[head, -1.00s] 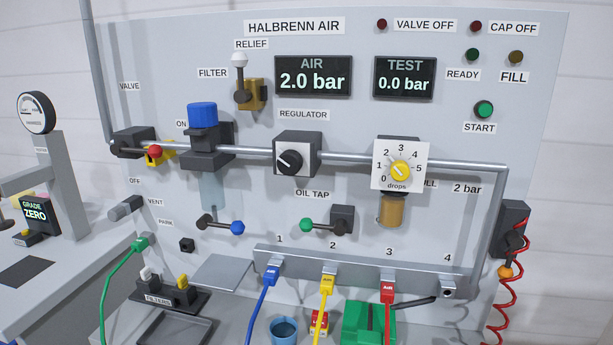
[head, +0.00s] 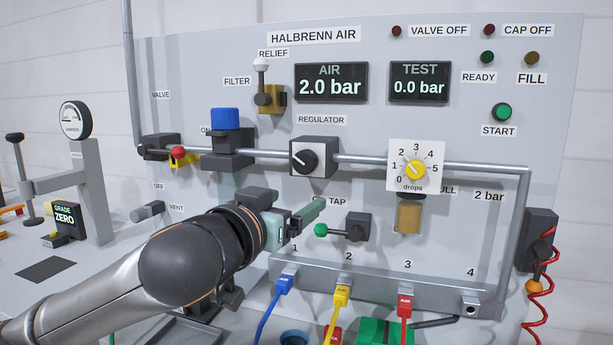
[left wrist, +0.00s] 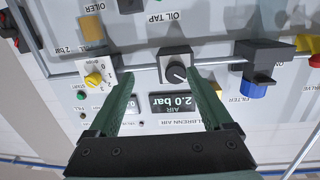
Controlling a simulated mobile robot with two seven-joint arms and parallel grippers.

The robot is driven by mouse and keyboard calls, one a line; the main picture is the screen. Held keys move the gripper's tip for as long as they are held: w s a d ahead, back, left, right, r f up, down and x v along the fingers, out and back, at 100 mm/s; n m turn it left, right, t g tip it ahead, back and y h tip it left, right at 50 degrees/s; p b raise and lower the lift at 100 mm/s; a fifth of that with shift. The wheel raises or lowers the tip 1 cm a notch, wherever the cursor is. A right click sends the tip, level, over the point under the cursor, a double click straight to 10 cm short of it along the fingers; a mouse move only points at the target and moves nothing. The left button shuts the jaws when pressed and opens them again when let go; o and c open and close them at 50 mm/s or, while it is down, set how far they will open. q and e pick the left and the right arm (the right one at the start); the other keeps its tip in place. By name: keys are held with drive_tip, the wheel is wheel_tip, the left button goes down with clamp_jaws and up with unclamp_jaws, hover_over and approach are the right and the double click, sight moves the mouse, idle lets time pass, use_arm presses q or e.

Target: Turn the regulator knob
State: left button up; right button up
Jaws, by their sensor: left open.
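The regulator knob (head: 305,162) is a black dial with a white pointer line on a dark box with a pale face, below the REGULATOR label. It also shows upside down in the left wrist view (left wrist: 177,74), between the fingertips in the picture and nearer the right one. My left gripper (head: 302,216) is open and empty, below the knob and apart from it in the head view. The AIR display (head: 331,83) reads 2.0 bar. My right gripper is not in view.
A metal pipe (head: 450,165) runs across the panel through the regulator. The blue-topped filter (head: 225,122) is to its left and the yellow drops dial (head: 415,169) to its right. The green-tipped oil tap lever (head: 321,230) is close to my left gripper.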

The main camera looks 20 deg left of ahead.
sight(303, 163)
use_arm(q)
wheel_tip(303, 163, up, 4)
drive_tip(key=s+a+n+t+y, duration=0.1)
drive_tip(key=s+a, duration=0.1)
drive_tip(key=w, duration=0.3)
drive_tip(key=w+p, duration=0.1)
drive_tip(key=w, duration=0.7)
drive_tip(key=shift+w+d+f, duration=0.1)
drive_tip(key=shift+d+f, duration=0.05)
drive_tip(key=shift+d, duration=0.15)
drive_tip(key=shift+w, duration=0.6)
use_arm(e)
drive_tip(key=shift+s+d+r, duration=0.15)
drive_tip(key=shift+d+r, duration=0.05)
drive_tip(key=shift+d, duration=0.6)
use_arm(q)
drive_tip(key=shift+c, duration=0.2)
clamp_jaws()
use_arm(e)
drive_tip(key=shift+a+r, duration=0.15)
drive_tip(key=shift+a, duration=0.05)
use_arm(q)
drive_tip(key=shift+f+p, duration=0.1)
drive_tip(key=shift+p, duration=0.2)
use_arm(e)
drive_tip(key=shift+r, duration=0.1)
